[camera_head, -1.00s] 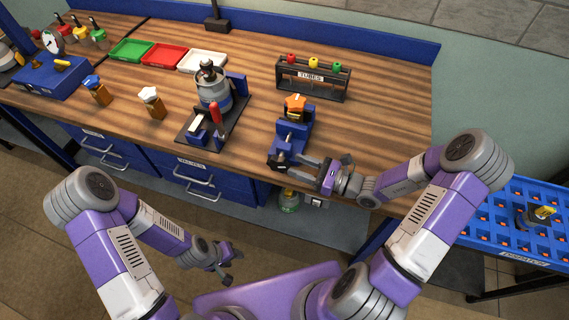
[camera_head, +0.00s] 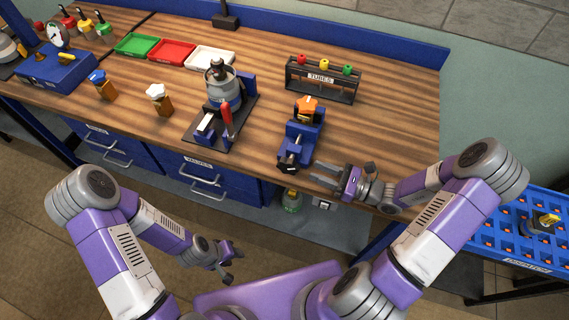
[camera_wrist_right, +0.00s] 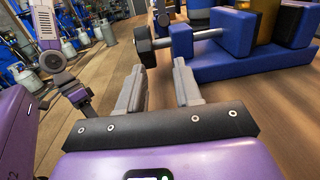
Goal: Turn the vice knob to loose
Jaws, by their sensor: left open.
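The blue vice (camera_head: 301,142) stands at the front edge of the wooden bench, with an orange-topped piece (camera_head: 306,106) at its back end. Its dark knob (camera_head: 287,164) is on the end facing me. In the right wrist view the knob (camera_wrist_right: 144,46) sits on a metal screw, just beyond the fingertips. My right gripper (camera_head: 320,175) is open and empty, to the right of the knob and apart from it. Both its fingers (camera_wrist_right: 160,75) show in the wrist view with nothing between them. My left gripper (camera_head: 233,265) is open and empty, low in front of the bench.
A tube rack (camera_head: 320,82) stands behind the vice. A fixture with a red handle (camera_head: 227,118) stands to its left. Trays (camera_head: 172,52) and a blue box with a gauge (camera_head: 56,72) are farther left. The bench right of the vice is clear.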

